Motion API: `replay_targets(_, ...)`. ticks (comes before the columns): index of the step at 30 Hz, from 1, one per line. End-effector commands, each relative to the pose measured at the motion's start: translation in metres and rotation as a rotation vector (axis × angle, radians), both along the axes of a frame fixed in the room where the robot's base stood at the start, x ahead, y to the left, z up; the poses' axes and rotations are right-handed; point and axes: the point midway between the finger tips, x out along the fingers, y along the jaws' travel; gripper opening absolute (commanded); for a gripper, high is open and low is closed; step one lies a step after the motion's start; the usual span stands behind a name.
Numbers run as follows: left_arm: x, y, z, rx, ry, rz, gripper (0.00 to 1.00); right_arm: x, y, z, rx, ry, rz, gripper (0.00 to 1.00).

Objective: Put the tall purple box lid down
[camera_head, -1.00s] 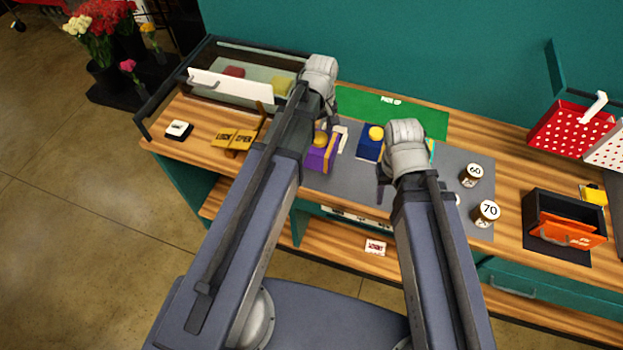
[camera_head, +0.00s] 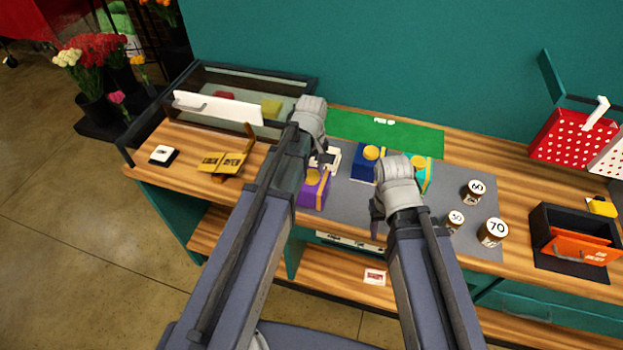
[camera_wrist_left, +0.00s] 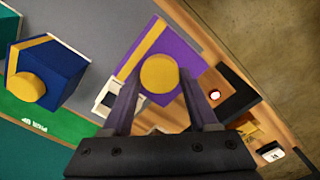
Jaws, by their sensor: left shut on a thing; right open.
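The purple box lid (camera_head: 318,178), with a yellow round knob and stripe, is under my left gripper (camera_head: 318,168) at the left end of the grey mat. In the left wrist view the yellow knob (camera_wrist_left: 159,73) lies between the fingertips of my left gripper (camera_wrist_left: 157,88), which is shut on it. Purple sides (camera_head: 312,198) show below the lid; I cannot tell whether lid and box touch all round. My right gripper (camera_head: 377,214) is open and empty over the mat, right of the purple box.
A blue box (camera_head: 364,170) and a teal box (camera_head: 421,175) stand behind, near the green pick-up mat (camera_head: 400,133). A small white item (camera_head: 332,158) is close behind the purple box. Several numbered jars (camera_head: 492,232) stand right. A yellow open/closed sign (camera_head: 226,163) stands left.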

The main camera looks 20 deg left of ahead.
Motion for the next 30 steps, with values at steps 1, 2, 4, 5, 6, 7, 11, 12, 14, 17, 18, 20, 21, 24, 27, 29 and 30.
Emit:
replay_targets(1, 0.0, 0.0, -0.014, 0.0, 0.0, 0.0, 0.0, 0.0, 0.0, -0.014, 0.0, 0.0, 0.002, 0.5)
replay_targets(2, 0.0, 0.0, -0.017, 0.0, 0.0, 0.0, 0.0, 0.0, 0.0, -0.017, -0.001, 0.0, 0.003, 0.5)
replay_targets(4, 0.0, 0.0, -0.022, 0.0, 0.0, 0.0, 0.0, 0.0, 0.0, -0.022, -0.001, 0.0, 0.004, 0.5)
replay_targets(5, 0.0, 0.0, -0.022, 0.0, 0.0, 0.0, 0.0, 0.0, 0.0, -0.022, -0.001, 0.0, 0.005, 0.5)
replay_targets(6, 0.0, 0.0, -0.021, 0.0, 0.0, 0.0, 0.0, 0.0, 0.0, -0.021, -0.001, 0.0, 0.005, 0.5)
replay_targets(7, 0.0, 0.0, -0.02, 0.0, 0.0, 0.0, 0.0, 0.0, 0.0, -0.02, -0.001, 0.0, 0.005, 0.5)
replay_targets(11, 0.0, 0.0, -0.019, 0.0, 0.0, 0.0, 0.0, 0.0, 0.0, -0.019, -0.001, 0.0, 0.005, 0.5)
replay_targets(12, 0.0, 0.0, -0.019, 0.0, 0.0, 0.0, 0.0, 0.0, 0.0, -0.019, -0.001, 0.0, 0.005, 0.5)
replay_targets(14, 0.0, 0.0, -0.021, 0.0, 0.0, 0.0, 0.0, 0.0, 0.0, -0.021, -0.001, 0.0, 0.005, 0.5)
replay_targets(17, 0.0, 0.0, -0.024, 0.0, 0.0, 0.0, 0.0, 0.0, 0.0, -0.024, -0.001, 0.0, 0.004, 0.5)
replay_targets(18, 0.0, 0.0, -0.022, 0.0, 0.0, 0.0, 0.64, 0.0, 0.0, -0.022, -0.001, 0.0, 0.004, 0.5)
replay_targets(20, 0.0, 0.0, -0.022, 0.0, 0.0, 0.0, 0.71, 0.0, 0.0, -0.022, -0.001, 0.0, 0.004, 0.5)
replay_targets(21, 0.0, 0.0, -0.022, 0.0, 0.0, 0.0, 0.75, 0.0, 0.0, -0.022, -0.001, 0.0, 0.004, 0.5)
replay_targets(24, 0.0, 0.0, -0.022, 0.0, 0.0, 0.0, 0.87, 0.0, 0.0, -0.022, -0.001, 0.0, 0.004, 0.5)
replay_targets(27, 0.0, 0.0, -0.022, 0.0, 0.0, 0.0, 0.89, 0.0, 0.0, -0.022, -0.001, 0.0, 0.004, 0.5)
replay_targets(29, 0.0, 0.0, -0.022, 0.0, 0.0, 0.0, 0.89, 0.0, 0.0, -0.022, -0.001, 0.0, 0.004, 0.5)
replay_targets(30, 0.0, 0.0, -0.022, 0.0, 0.0, 0.0, 0.89, 0.0, 0.0, -0.022, -0.001, 0.0, 0.004, 0.5)
